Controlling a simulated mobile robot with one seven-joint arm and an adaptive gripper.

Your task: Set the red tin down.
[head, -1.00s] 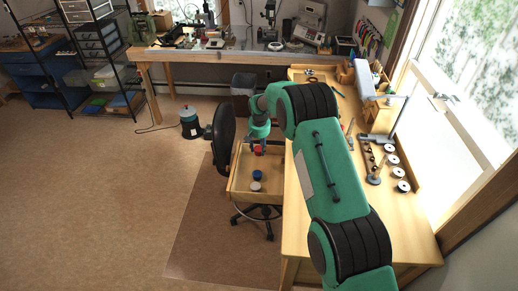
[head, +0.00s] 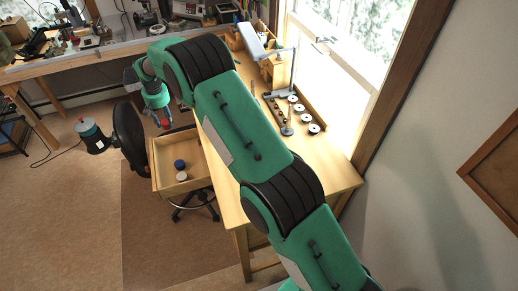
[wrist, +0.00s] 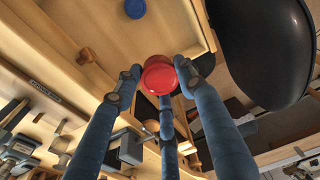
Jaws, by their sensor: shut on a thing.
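My gripper (head: 165,123) is shut on the red tin (head: 166,124) and holds it by the far edge of the open wooden drawer (head: 152,172). In the wrist view the fingers of my gripper (wrist: 158,78) close around the red tin (wrist: 158,72), whose round face shows between them. A blue tin (head: 179,164) and a pale tin (head: 182,176) stand close together inside the drawer. The blue tin also shows at the top of the wrist view (wrist: 135,8). I cannot tell how high the red tin is above the drawer.
The wooden workbench (head: 232,195) is right of the drawer, with a rack of spools on it. A black office chair (head: 130,137) stands close left of the drawer. Bare drawer floor surrounds the two tins.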

